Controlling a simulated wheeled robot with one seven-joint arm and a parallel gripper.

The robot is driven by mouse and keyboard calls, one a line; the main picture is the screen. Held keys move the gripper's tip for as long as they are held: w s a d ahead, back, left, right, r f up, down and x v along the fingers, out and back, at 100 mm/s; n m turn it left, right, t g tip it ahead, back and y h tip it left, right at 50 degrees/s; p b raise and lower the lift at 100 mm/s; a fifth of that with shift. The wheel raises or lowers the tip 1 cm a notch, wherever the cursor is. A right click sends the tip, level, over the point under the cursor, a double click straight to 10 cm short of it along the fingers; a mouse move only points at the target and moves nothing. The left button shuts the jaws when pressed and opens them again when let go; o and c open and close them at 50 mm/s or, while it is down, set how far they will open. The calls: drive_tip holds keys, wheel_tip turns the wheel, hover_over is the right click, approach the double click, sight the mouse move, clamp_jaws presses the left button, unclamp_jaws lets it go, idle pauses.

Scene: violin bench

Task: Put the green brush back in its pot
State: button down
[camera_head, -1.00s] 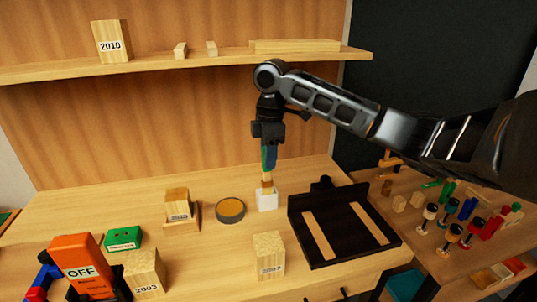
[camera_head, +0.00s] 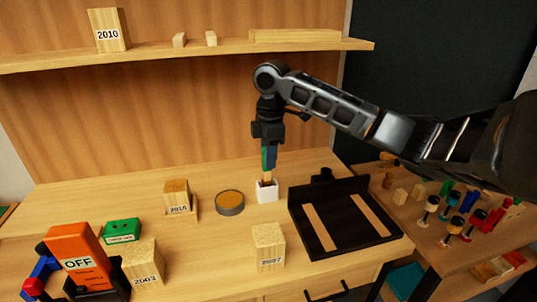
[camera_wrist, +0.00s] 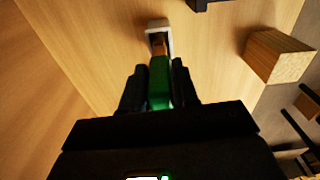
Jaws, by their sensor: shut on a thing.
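The green brush (camera_head: 265,158) hangs roughly upright below my gripper (camera_head: 269,148), bristle end down. My gripper is shut on its green handle, which also shows between the fingers in the wrist view (camera_wrist: 159,85). The small white square pot (camera_head: 268,193) stands on the bench directly under the brush. The brush's brown lower end is at the pot's opening and seems to reach just inside it. In the wrist view the pot (camera_wrist: 152,25) lies beyond the brush tip, its rim around the brown end. How deep the tip sits is hard to tell.
A round tin (camera_head: 230,203) stands left of the pot, and a black tray (camera_head: 343,222) with wooden strips close on its right. A wood block marked 2007 (camera_head: 268,247) stands in front. A shelf (camera_head: 190,55) runs behind.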

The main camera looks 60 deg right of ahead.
drive_tip(key=shift+f, duration=0.5)
drive_tip(key=c, duration=0.8)
unclamp_jaws()
drive_tip(key=shift+s+d+r+b, duration=0.1)
drive_tip(key=shift+r+b, duration=0.2)
drive_tip(key=shift+r, duration=1.65)
drive_tip(key=shift+s+r+b, duration=0.1)
drive_tip(key=shift+r+b, duration=0.15)
drive_tip(key=shift+r, duration=1.7)
